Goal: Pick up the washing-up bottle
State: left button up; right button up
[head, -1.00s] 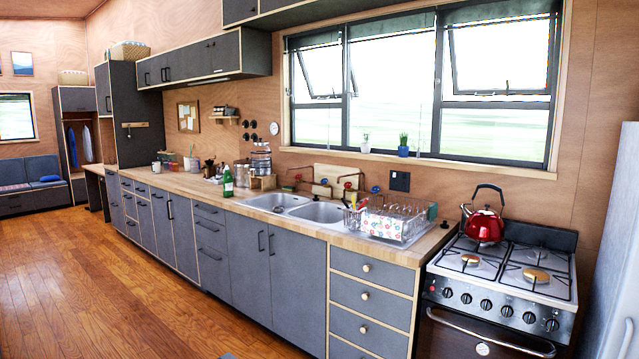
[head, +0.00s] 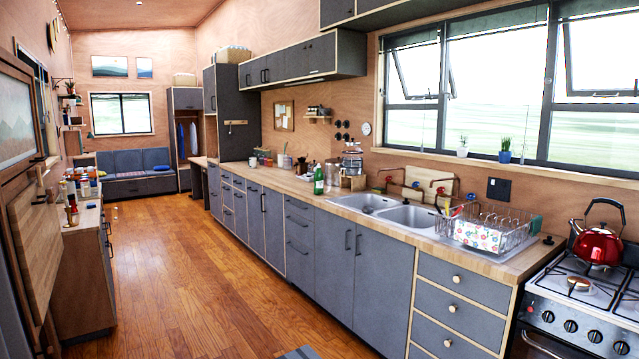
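A green bottle (head: 318,180) with a white label stands upright on the wooden counter (head: 291,184), just left of the double sink (head: 385,208). It is the only thing I see that looks like a washing-up bottle; the label is too small to read. Glass jars stand close behind it and to its right. The bottle is well ahead of me along the counter. Neither of my grippers is in the head view.
A dish rack (head: 487,229) stands right of the sink, and a red kettle (head: 598,244) sits on the stove (head: 575,290). A cluttered wooden cabinet (head: 84,270) stands at the left. The wooden floor (head: 190,265) between is clear. A sofa (head: 135,172) is at the far end.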

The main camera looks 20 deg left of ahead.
aim_at(318, 177)
jog(key=i+j+u, duration=0.4)
jog(key=i, duration=0.15)
jog(key=i+u, duration=0.4)
jog(key=i, duration=0.15)
